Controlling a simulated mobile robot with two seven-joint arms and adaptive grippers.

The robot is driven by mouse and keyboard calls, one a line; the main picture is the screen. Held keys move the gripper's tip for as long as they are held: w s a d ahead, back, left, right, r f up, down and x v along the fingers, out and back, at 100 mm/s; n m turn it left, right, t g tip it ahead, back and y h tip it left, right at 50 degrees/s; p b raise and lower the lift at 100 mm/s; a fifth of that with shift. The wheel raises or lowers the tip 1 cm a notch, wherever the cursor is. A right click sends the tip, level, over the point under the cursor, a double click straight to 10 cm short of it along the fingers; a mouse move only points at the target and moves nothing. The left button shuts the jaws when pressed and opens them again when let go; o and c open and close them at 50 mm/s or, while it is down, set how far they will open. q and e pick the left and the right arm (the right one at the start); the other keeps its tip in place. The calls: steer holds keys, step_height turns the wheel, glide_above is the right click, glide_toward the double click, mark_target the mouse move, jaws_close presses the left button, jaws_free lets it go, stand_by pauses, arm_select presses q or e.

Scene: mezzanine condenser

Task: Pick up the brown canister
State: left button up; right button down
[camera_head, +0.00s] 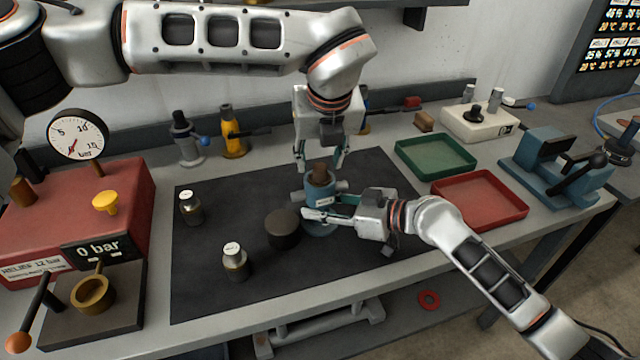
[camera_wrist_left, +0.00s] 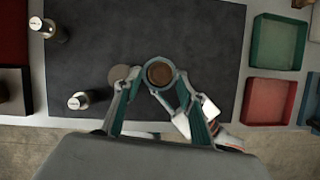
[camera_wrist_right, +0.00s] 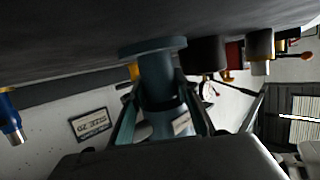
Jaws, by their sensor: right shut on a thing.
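The brown canister (camera_head: 320,174) stands upright in the top of a blue holder (camera_head: 322,198) with a white label and a round base. Its round top also shows in the left wrist view (camera_wrist_left: 159,73). My left gripper (camera_head: 319,163) points down from above and is open. Its fingertips are on either side of the canister's top, and I cannot tell whether they touch it. My right gripper (camera_head: 322,208) comes in from the right and is shut on the blue holder's body, which also shows in the right wrist view (camera_wrist_right: 158,80). The canister's lower part is hidden inside the holder.
A squat dark cylinder (camera_head: 283,229) stands close left of the holder on the dark mat (camera_head: 215,280). Two small labelled jars (camera_head: 235,262) stand further left. A green tray (camera_head: 435,155) and a red tray (camera_head: 480,199) lie to the right. A red gauge box (camera_head: 120,190) is at left.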

mark_target(320, 167)
arm_select(q)
steer(key=x, duration=0.3)
steer(key=shift+d+f, duration=0.1)
steer(key=shift+d, duration=0.05)
jaws_close()
step_height(320, 167, up, 10)
stand_by(0.5)
arm_select(e)
steer(key=c, duration=1.4)
jaws_free()
steer(key=shift+c, duration=0.2)
